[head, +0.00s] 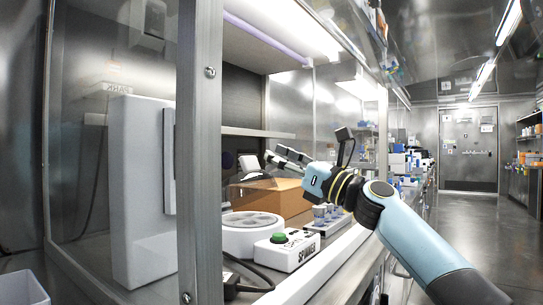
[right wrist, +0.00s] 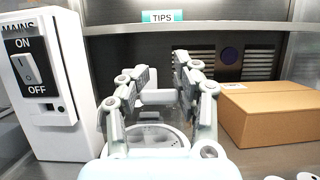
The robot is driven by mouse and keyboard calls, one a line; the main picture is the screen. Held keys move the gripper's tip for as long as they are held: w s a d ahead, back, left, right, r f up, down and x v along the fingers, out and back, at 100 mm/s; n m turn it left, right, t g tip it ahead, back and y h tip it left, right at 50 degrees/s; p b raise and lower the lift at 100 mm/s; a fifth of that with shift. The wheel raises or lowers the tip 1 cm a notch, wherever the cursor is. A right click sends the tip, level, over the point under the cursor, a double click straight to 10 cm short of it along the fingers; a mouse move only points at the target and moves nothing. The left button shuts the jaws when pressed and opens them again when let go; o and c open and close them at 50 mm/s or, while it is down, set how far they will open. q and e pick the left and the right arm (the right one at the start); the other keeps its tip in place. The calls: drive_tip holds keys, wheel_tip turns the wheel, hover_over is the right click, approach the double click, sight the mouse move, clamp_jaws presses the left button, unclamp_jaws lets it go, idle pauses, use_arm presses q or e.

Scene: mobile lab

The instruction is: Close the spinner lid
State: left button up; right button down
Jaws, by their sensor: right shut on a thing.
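The spinner (head: 250,222) is a round white unit with a grey rotor face, standing on the bench inside the cabinet. Its control box (head: 287,249), marked SPINNER, has a green button and sits in front of it. A see-through lid (head: 254,184) shows faintly, tilted up above the spinner. My right gripper (head: 280,158) reaches in from the right, above the spinner. In the right wrist view its fingers (right wrist: 163,80) are shut on a pale grey bar, which looks like the lid's handle (right wrist: 158,97). The rotor (right wrist: 150,136) shows below, partly hidden by the gripper. My left gripper is out of view.
A cardboard box (right wrist: 270,112) stands behind and right of the spinner. A white mains switch box (right wrist: 45,85) stands to the left. A shelf marked TIPS (right wrist: 171,16) runs above. A rack of small tubes (head: 325,216) sits right of the spinner. A metal cabinet post (head: 200,150) stands left.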

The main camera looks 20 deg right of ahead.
drive_tip(key=shift+s+d+f, duration=0.15)
drive_tip(key=shift+s+f, duration=0.05)
drive_tip(key=shift+f, duration=0.1)
drive_tip(key=c, duration=0.9)
unclamp_jaws()
drive_tip(key=shift+a+r, duration=0.1)
drive_tip(key=shift+a, duration=0.1)
drive_tip(key=shift+d, duration=0.1)
drive_tip(key=shift+s+d, duration=0.15)
drive_tip(key=shift+s, duration=0.05)
drive_tip(key=v, duration=1.1)
drive_tip(key=shift+s+d+f, duration=0.1)
drive_tip(key=shift+s+f, duration=0.05)
drive_tip(key=shift+f, duration=0.1)
